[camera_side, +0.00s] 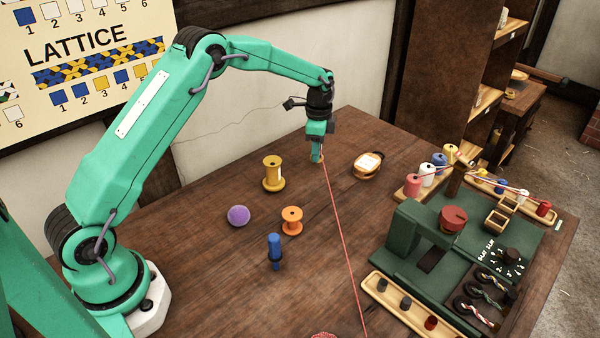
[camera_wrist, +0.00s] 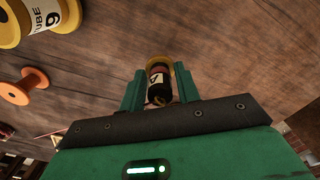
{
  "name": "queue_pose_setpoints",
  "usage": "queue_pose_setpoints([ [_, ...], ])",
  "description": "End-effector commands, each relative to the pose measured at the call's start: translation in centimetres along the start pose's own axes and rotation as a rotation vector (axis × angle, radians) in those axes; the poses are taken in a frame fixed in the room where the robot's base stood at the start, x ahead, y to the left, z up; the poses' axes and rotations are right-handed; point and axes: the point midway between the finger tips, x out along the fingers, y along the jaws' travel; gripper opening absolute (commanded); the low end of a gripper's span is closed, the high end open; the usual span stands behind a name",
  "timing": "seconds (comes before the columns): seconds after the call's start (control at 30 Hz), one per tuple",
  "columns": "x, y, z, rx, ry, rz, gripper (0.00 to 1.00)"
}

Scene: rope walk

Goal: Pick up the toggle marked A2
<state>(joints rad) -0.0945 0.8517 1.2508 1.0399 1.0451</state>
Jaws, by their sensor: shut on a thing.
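My gripper (camera_side: 317,157) hangs fingers-down over the back of the wooden table, with a thin red cord running from it to the front. In the wrist view my gripper (camera_wrist: 160,76) is shut on a dark cylinder (camera_wrist: 158,80) with a reddish band and a white label. I cannot read the label surely, so I cannot tell whether it is the toggle marked A2. A yellow rounded thing shows right behind the cylinder, partly hidden. Several small pegs (camera_side: 405,302) stand in a wooden tray (camera_side: 372,277) at the front right; no marks on them are readable.
A green bench fixture (camera_side: 412,235) and spool racks fill the right side.

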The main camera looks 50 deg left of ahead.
Motion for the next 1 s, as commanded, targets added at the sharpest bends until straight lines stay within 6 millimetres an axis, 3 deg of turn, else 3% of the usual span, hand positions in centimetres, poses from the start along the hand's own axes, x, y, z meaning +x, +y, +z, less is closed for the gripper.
queue_pose_setpoints([
  [0.1, -2.0, -0.1, 0.0, 0.0, 0.002, -0.004, 0.09],
  [0.53, -6.3, 6.7, -3.7, 0.003, 0.001, -0.002, 0.09],
  [0.8, -8.2, 9.4, -5.2, 0.001, 0.0, -0.001, 0.09],
  [1.0, -8.6, 10.2, -5.6, 0.001, -0.001, 0.0, 0.09],
])
